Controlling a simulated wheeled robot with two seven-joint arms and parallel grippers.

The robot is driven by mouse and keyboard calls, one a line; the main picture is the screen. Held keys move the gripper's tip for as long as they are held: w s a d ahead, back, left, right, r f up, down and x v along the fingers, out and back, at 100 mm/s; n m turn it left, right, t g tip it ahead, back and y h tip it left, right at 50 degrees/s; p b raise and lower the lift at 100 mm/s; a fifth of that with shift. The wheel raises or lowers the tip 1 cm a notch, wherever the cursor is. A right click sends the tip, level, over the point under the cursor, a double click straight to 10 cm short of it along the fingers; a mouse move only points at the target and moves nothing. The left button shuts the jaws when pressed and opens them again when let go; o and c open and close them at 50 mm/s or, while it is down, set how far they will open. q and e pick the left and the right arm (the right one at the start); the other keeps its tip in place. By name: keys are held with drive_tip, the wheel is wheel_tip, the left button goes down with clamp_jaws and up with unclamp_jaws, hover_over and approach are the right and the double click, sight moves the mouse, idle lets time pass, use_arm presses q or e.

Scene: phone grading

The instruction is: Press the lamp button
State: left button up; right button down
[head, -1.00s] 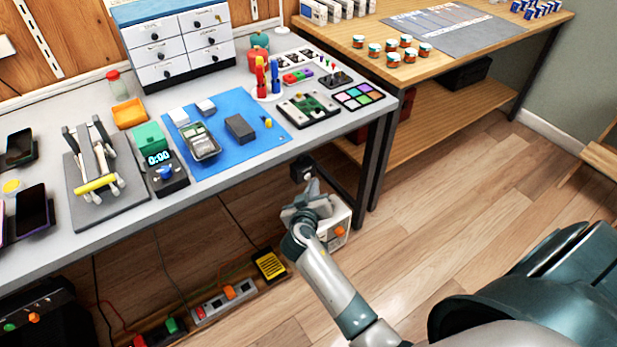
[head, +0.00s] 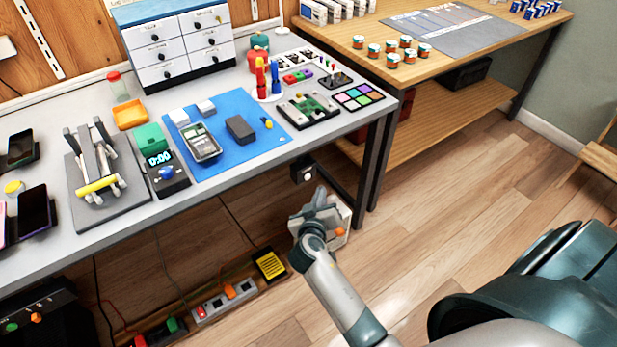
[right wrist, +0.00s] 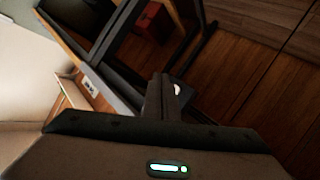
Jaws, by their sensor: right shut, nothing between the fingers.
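The lamp button is a small white round button (head: 308,177) on a black box (head: 301,167) under the front edge of the workbench, near its right leg. It also shows in the right wrist view as a white spot (right wrist: 177,89), partly hidden behind my fingers. My right gripper (head: 321,194) is shut and empty. It is just below and right of the button in the head view, with its fingers pointing up towards the bench. In the right wrist view its closed fingers (right wrist: 163,88) overlap the box; I cannot tell the exact gap. My left gripper is not in view.
The grey workbench (head: 245,172) overhangs the box, and its dark leg (head: 376,150) stands to the right. Power strips (head: 222,300) lie on the floor at left. Open floor (head: 430,220) lies at right.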

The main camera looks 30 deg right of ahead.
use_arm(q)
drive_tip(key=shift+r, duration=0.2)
use_arm(e)
drive_tip(key=s, duration=0.3)
drive_tip(key=shift+s+d, duration=0.1)
idle(0.4)
drive_tip(key=s+a+f+n+g+y+p, duration=0.1)
drive_tip(key=s+a+f+n+y+p, duration=0.25)
drive_tip(key=f, duration=0.65)
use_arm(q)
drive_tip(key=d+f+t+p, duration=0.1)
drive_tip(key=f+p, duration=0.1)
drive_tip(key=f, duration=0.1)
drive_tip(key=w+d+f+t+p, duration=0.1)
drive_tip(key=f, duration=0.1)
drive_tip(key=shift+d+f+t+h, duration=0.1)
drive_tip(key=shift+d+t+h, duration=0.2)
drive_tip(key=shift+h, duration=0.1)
use_arm(e)
drive_tip(key=s+a+f+g+y, duration=0.2)
drive_tip(key=s+a+f, duration=0.4)
drive_tip(key=s+f, duration=0.4)
drive_tip(key=s+a+f+g+y, duration=0.3)
drive_tip(key=s+a+f+y, duration=0.2)
drive_tip(key=s+f, duration=0.5)
drive_tip(key=s+a+n, duration=0.1)
drive_tip(key=s, duration=0.3)
drive_tip(key=shift+s+a+f, duration=0.15)
drive_tip(key=shift+a+f, duration=0.1)
drive_tip(key=shift+f, duration=0.05)
